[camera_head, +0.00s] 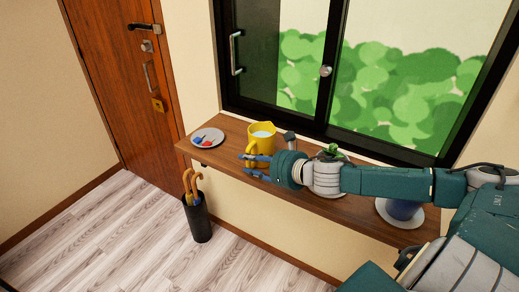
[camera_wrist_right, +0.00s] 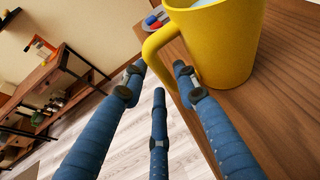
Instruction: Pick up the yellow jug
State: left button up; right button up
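The yellow jug (camera_head: 264,146) stands upright on the wooden shelf (camera_head: 222,123) under the window, with something pale inside it. In the right wrist view the jug (camera_wrist_right: 225,45) fills the upper right, with its looped handle (camera_wrist_right: 152,50) towards the fingers. My right gripper (camera_head: 250,166) is at the near side of the jug, its fingers spread. In the wrist view the gripper (camera_wrist_right: 158,80) is open, with the handle ahead of and partly between its fingertips. One finger overlaps the jug in the picture; I cannot tell if it touches. My left gripper is not in view.
A plate (camera_head: 208,138) with small red and blue things lies left of the jug. A green plant (camera_head: 333,152) and a blue pot on a saucer (camera_head: 402,212) stand to the right, partly behind my arm. An umbrella stand (camera_head: 198,220) is on the floor below.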

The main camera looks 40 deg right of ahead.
jog(key=shift+x, duration=0.75)
jog(key=shift+w+f, duration=0.15)
jog(key=shift+w, duration=0.1)
grip_shut()
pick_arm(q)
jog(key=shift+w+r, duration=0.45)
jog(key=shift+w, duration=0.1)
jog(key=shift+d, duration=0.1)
pick_arm(e)
jog(key=shift+r, duration=0.3)
jog(key=shift+w+r, duration=0.1)
jog(key=shift+r, duration=0.95)
pick_arm(q)
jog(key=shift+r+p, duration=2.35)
jog(key=shift+p, duration=0.25)
pick_arm(e)
notch_tip(320, 180, up, 17)
jog(key=shift+r, duration=0.2)
